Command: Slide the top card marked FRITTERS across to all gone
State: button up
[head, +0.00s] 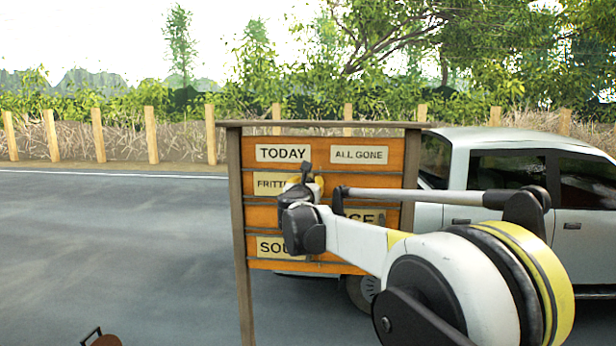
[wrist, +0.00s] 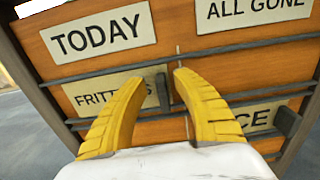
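The FRITTERS card (head: 268,183) is cream with black letters and sits in the top row of the orange board, under the TODAY label (head: 283,153). Its right part is hidden by my arm in the head view. In the wrist view the card (wrist: 95,92) shows left of centre, with an upright dark tab (wrist: 162,91) at its right end. My gripper (wrist: 160,77) has its yellow fingers apart, one on each side of the tab as seen there. I cannot tell whether either finger touches it. The ALL GONE label (head: 359,155) is at the upper right.
A card ending in CE (head: 364,216) with a dark tab (wrist: 288,121) sits in the row below, on the right. A card starting SOU (head: 268,247) is at lower left. Dark rails (wrist: 240,47) cross the board. A pale pickup (head: 470,170) stands behind it.

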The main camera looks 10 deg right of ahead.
jog(key=shift+x, duration=0.85)
grip_shut()
jog(key=shift+s+r, duration=0.1)
